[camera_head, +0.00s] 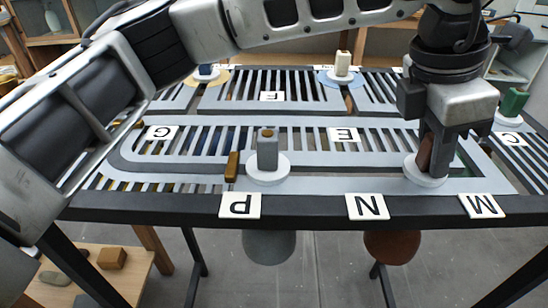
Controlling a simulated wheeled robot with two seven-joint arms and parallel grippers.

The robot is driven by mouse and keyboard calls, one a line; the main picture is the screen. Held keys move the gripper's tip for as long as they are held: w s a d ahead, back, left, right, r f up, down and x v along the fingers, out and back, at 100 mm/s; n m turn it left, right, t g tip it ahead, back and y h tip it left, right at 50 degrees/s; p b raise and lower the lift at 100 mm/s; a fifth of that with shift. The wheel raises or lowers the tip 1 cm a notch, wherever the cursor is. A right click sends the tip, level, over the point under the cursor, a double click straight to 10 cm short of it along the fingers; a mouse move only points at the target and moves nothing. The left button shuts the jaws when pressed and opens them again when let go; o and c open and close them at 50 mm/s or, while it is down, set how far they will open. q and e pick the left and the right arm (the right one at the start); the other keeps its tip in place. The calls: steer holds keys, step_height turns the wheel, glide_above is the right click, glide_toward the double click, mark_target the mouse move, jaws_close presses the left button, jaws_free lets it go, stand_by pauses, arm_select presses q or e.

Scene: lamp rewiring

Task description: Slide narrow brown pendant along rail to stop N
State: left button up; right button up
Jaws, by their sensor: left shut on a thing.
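My left gripper (440,160) reaches across from the left and points down at the right part of the slotted rack. It is shut on the brown knob (425,153) of a pendant, whose white disc (426,178) sits on the front rail. The brown shade (392,248) hangs below the rack's front edge. The plate for stop N (368,206) is on the front edge, to the left of the gripped knob. The knob stands between plate N and plate M (482,206). The gripper hides part of the knob.
A grey pendant knob (267,150) on a white disc stands near plate P (240,205), with its grey shade (269,247) below. A small brown block (232,166) is left of it. A green knob (513,103) stands at right. The front rail between grey and brown knobs looks clear.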

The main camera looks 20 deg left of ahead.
arm_select(q)
steer(key=a+b, duration=0.1)
steer(key=a, duration=0.1)
steer(key=s+a, duration=0.1)
steer(key=a, duration=0.1)
steer(key=s+a+b, duration=0.1)
steer(key=a, duration=0.1)
steer(key=shift+f+b, duration=0.25)
steer(key=shift+b, duration=0.05)
steer(key=o, duration=1)
steer(key=v, duration=1.6)
steer(key=shift+r+p, duration=0.15)
steer(key=shift+p, duration=0.3)
